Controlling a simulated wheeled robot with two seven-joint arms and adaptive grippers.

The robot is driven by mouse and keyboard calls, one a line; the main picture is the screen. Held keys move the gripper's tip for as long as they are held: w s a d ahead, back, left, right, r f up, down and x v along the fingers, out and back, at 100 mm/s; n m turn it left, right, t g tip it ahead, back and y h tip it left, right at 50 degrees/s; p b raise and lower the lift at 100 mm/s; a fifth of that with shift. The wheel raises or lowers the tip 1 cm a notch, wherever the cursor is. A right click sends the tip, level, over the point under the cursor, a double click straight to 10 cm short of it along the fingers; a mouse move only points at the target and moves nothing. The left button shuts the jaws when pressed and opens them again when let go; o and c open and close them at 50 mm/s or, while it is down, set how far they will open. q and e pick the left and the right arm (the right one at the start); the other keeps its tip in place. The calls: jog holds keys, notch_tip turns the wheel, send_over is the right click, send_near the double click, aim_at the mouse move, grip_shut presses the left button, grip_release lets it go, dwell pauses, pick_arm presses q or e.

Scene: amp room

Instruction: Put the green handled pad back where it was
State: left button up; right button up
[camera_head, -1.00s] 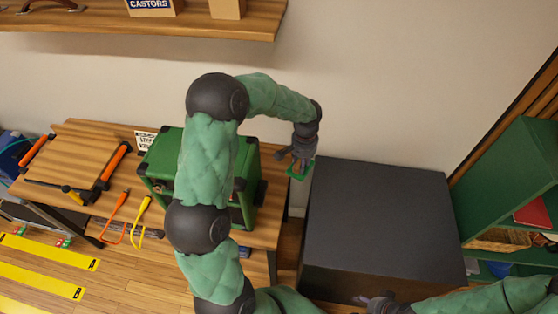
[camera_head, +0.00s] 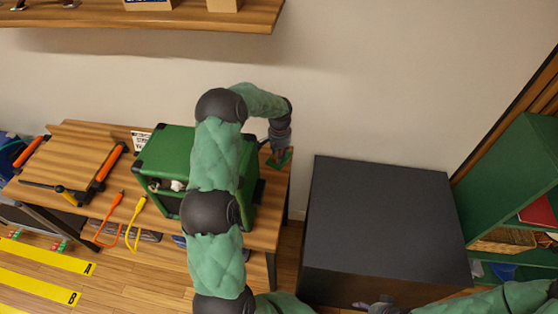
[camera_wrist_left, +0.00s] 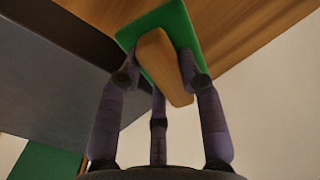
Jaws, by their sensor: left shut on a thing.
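The green pad (camera_head: 284,160) is at the right end of the wooden workbench (camera_head: 265,232) in the head view. My left gripper (camera_head: 280,151) is on it from above. In the left wrist view the fingers of the left gripper (camera_wrist_left: 160,80) are closed around the pad's wooden handle (camera_wrist_left: 165,65), with the green plate (camera_wrist_left: 128,37) beyond it. I cannot tell whether the pad touches the bench top. My right gripper (camera_head: 376,303) shows only as a dark piece at the bottom edge, and its fingers are unclear.
A green amp cabinet (camera_head: 158,152) stands on the bench, left of the pad and partly behind my left arm. A large dark box (camera_head: 385,220) stands right of the bench, across a narrow gap. Orange and yellow tools (camera_head: 136,216) lie at the bench front.

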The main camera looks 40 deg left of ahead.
pick_arm(q)
jog(key=shift+a+f+b, duration=0.15)
jog(key=shift+f+b, duration=0.5)
jog(key=shift+f, duration=1.15)
jog(key=shift+f, duration=0.1)
jog(key=o, duration=1)
notch_tip(320, 180, up, 12)
jog(key=p, duration=0.3)
